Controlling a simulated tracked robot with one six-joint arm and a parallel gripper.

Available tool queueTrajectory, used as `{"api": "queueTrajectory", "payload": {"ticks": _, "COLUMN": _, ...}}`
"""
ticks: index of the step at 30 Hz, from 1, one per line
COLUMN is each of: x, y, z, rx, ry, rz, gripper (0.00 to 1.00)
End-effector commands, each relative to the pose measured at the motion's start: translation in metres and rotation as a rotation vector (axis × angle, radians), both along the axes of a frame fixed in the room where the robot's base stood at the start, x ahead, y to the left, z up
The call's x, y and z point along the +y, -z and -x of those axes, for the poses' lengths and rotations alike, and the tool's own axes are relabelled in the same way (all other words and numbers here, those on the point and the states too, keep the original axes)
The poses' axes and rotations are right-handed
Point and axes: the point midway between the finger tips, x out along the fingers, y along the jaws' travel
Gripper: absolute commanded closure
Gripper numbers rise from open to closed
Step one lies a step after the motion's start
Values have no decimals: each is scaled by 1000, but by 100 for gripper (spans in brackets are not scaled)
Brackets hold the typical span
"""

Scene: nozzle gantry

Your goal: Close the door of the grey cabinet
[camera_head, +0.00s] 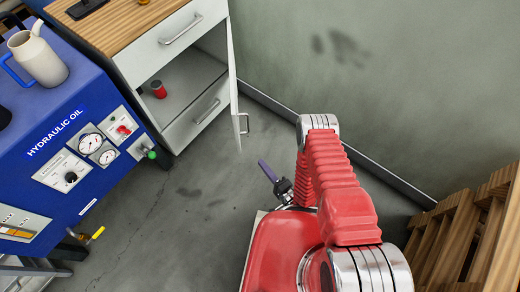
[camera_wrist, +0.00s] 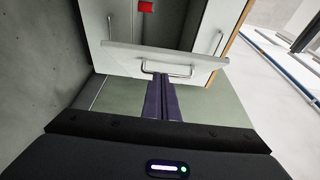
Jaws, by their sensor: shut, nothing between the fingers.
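The grey cabinet (camera_head: 144,62) stands at upper left in the head view, with a wooden top. Its door (camera_head: 234,90) stands open, swung out from the right side and seen nearly edge-on, with a bar handle (camera_head: 243,123) near its free edge. In the wrist view, which is turned on its side, the door (camera_wrist: 125,57) crosses the middle and its handle (camera_wrist: 166,69) is just beyond my fingertips. My gripper (camera_head: 264,166) has dark purple fingers, shut and empty, which also show in the wrist view (camera_wrist: 163,84). I cannot tell whether they touch the door.
A red can (camera_head: 158,89) stands inside the open compartment. A blue hydraulic oil unit (camera_head: 70,130) with a jug (camera_head: 37,57) is at left. Wooden pallets (camera_head: 460,235) stand at lower right, and a wall (camera_head: 390,80) is behind. The floor before the cabinet is clear.

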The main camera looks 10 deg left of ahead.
Motion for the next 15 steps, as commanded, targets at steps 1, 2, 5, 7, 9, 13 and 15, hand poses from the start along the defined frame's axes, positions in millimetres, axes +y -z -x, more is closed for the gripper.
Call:
{"api": "queueTrajectory", "payload": {"ticks": 1, "x": 2, "y": -5, "z": -4, "rx": -2, "ry": -6, "rz": -6, "gripper": 100}}
{"api": "queueTrajectory", "payload": {"ticks": 2, "x": 4, "y": -8, "z": -7, "rx": -2, "ry": -12, "rz": -14, "gripper": 100}}
{"api": "queueTrajectory", "payload": {"ticks": 5, "x": 12, "y": -24, "z": -17, "rx": 5, "ry": -47, "rz": -42, "gripper": 100}}
{"api": "queueTrajectory", "payload": {"ticks": 7, "x": 21, "y": -40, "z": -25, "rx": 12, "ry": -83, "rz": -70, "gripper": 100}}
{"api": "queueTrajectory", "payload": {"ticks": 9, "x": 30, "y": -59, "z": -34, "rx": 21, "ry": -127, "rz": -98, "gripper": 100}}
{"api": "queueTrajectory", "payload": {"ticks": 13, "x": 46, "y": -98, "z": -48, "rx": 38, "ry": -218, "rz": -146, "gripper": 100}}
{"api": "queueTrajectory", "payload": {"ticks": 15, "x": 54, "y": -119, "z": -54, "rx": 48, "ry": -267, "rz": -166, "gripper": 100}}
